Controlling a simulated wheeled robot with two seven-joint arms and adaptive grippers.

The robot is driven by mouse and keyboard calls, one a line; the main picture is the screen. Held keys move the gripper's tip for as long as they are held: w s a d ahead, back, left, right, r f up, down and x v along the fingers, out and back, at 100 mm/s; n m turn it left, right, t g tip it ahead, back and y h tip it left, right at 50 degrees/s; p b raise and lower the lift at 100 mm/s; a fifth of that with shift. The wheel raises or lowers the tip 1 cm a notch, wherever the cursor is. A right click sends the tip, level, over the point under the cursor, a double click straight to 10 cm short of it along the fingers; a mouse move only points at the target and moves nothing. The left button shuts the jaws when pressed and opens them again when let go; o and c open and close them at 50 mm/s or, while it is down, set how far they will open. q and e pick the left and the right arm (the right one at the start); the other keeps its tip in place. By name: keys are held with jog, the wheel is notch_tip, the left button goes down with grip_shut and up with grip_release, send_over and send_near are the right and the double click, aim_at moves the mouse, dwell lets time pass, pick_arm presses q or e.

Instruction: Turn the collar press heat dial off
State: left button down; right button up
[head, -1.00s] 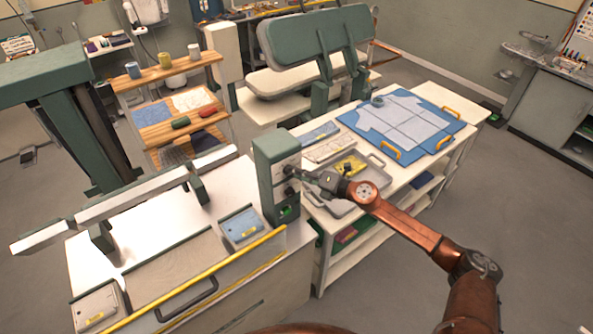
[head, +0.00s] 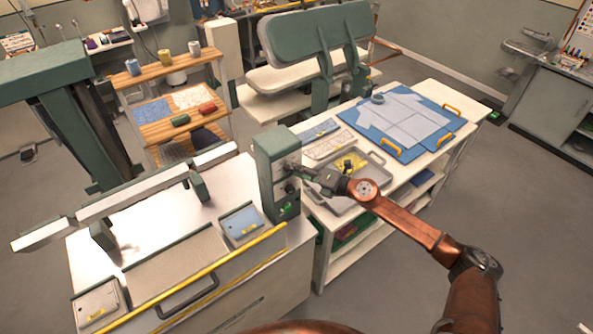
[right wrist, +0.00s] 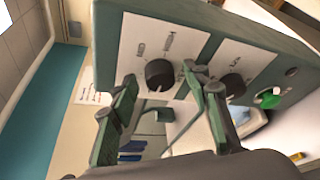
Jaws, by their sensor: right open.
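The collar press control box (head: 268,160) is a green upright housing with a pale front at the right end of the white press table. In the right wrist view its face carries a black dial (right wrist: 160,73) on a white label panel, a second black dial (right wrist: 232,86) and a green button (right wrist: 267,98). My left gripper is out of view.
A yellow bar (head: 190,275) runs along the press table's front edge. A grey tray (head: 345,200) and a blue board (head: 385,140) lie on the white table to the right, below and behind my right arm. The floor at right is clear.

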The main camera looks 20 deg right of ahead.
jog(key=v, duration=1.2)
jog(key=shift+r, duration=0.1)
